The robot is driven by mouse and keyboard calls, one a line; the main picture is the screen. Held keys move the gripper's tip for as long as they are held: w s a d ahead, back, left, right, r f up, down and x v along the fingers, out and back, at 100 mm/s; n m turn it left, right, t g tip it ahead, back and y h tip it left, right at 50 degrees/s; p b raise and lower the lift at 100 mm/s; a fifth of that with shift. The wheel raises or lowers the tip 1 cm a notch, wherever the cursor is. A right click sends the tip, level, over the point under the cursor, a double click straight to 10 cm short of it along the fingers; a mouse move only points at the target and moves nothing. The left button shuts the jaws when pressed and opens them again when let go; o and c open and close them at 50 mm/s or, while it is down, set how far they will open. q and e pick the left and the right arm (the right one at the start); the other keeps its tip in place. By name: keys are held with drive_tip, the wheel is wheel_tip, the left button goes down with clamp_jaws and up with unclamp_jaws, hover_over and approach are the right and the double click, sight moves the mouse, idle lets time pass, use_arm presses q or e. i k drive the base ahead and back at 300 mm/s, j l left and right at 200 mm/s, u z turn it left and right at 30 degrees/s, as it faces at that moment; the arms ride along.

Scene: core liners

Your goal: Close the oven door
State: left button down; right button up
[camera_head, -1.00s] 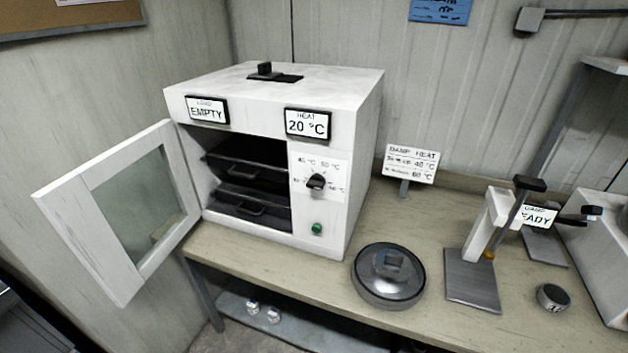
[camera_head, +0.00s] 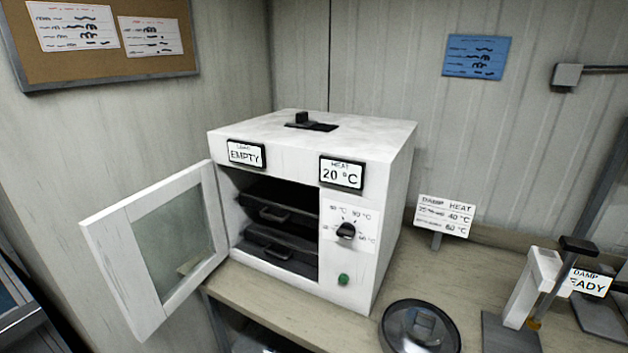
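The white oven (camera_head: 395,200) stands on a wooden bench in the head view. Its door (camera_head: 100,235), a white frame with a glass pane (camera_head: 172,235), is hinged at the oven's left side and stands wide open, swung out to the left. Two dark trays (camera_head: 275,245) show inside the chamber. The oven's displays read "EMPTY" and "20 °C". A dark knob (camera_head: 346,231) and a green button (camera_head: 343,279) are on its front right. Neither of my grippers is in view.
A round lidded metal pan (camera_head: 420,328) sits on the bench (camera_head: 270,300) right of the oven. A white press-like stand (camera_head: 530,290) and a "DAMP HEAT" sign (camera_head: 445,215) are farther right. The wall is close behind the open door.

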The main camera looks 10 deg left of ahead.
sight(109, 236)
drive_tip(key=j+z, duration=0.1)
drive_tip(key=j, duration=0.5)
drive_tip(key=j+z, duration=0.1)
drive_tip(key=j, duration=0.5)
drive_tip(key=j+z, duration=0.15)
drive_tip(key=j, duration=0.45)
drive_tip(key=j+z, duration=0.1)
drive_tip(key=j, duration=0.5)
drive_tip(key=k+j+z, duration=0.1)
drive_tip(key=j, duration=0.45)
drive_tip(key=k+j+z, duration=0.1)
drive_tip(key=j, duration=0.5)
